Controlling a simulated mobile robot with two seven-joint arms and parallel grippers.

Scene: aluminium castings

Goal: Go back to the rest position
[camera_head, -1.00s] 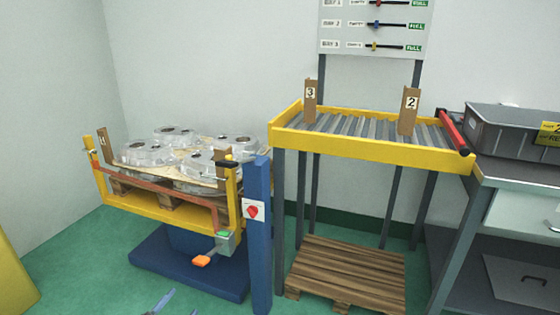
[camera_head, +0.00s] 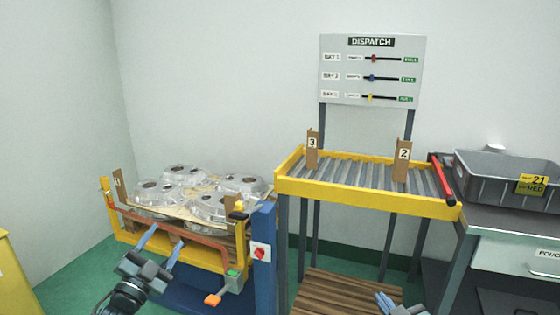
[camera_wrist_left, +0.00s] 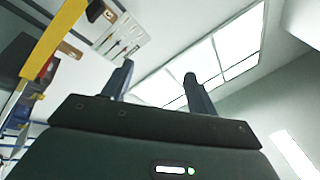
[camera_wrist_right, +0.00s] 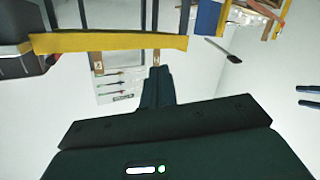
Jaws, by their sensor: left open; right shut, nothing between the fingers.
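My left gripper (camera_head: 160,245) is in the lower left of the head view, in front of the yellow lift frame. Its two fingers are apart and nothing is between them; the left wrist view shows the same open fingers (camera_wrist_left: 155,85). My right gripper (camera_head: 386,302) only just shows at the bottom edge of the head view, in front of the wooden pallet. In the right wrist view its fingers (camera_wrist_right: 157,80) are together and hold nothing.
Aluminium castings (camera_head: 160,190) lie on a pallet in the yellow lift frame (camera_head: 190,257). A yellow roller conveyor (camera_head: 370,200) stands to its right, with an empty wooden pallet (camera_head: 340,290) below. A grey bin (camera_head: 500,185) sits on the bench at right. A dispatch board (camera_head: 345,90) hangs behind.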

